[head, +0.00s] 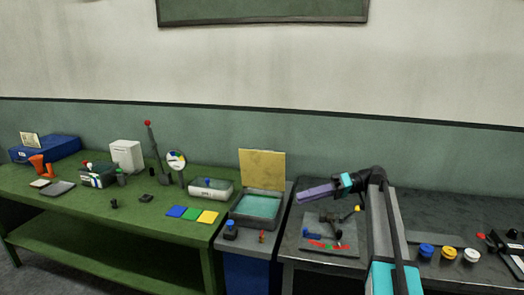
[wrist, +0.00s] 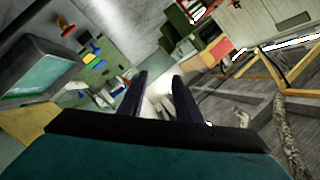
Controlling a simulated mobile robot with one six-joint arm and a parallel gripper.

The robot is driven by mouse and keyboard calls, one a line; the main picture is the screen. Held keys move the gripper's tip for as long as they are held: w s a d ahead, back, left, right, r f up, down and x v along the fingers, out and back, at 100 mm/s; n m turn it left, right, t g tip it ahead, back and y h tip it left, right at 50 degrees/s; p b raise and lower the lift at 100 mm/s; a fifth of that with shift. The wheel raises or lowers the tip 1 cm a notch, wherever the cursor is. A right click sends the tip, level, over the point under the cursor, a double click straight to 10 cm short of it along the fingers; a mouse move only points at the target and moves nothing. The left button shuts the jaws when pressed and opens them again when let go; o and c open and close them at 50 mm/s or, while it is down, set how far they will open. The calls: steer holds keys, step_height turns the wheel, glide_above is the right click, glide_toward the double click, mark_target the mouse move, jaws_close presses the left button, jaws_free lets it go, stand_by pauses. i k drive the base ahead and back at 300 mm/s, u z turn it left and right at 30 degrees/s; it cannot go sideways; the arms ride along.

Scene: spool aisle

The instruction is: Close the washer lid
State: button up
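The washer is a grey, open-topped basin (head: 254,222) with a teal inside, on a stand between the two benches. Its yellowish lid (head: 262,170) stands upright at the back edge, so the washer is open. My gripper (head: 300,196) is to the right of the washer, above the dark bench, pointing left and apart from the lid. In the wrist view, my gripper (wrist: 159,76) has its two dark fingers apart with nothing between them.
A small dark bottle (head: 230,230) stands in front of the washer. A grey mat (head: 345,236) with small tools lies below my arm. The green bench (head: 150,215) holds coloured squares and a white-topped tray (head: 210,188). Colored knobs (head: 449,253) lie at right.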

mark_target(260, 168)
steer(key=z, duration=0.05)
steer(key=i, duration=1.5)
steer(key=u, duration=0.05)
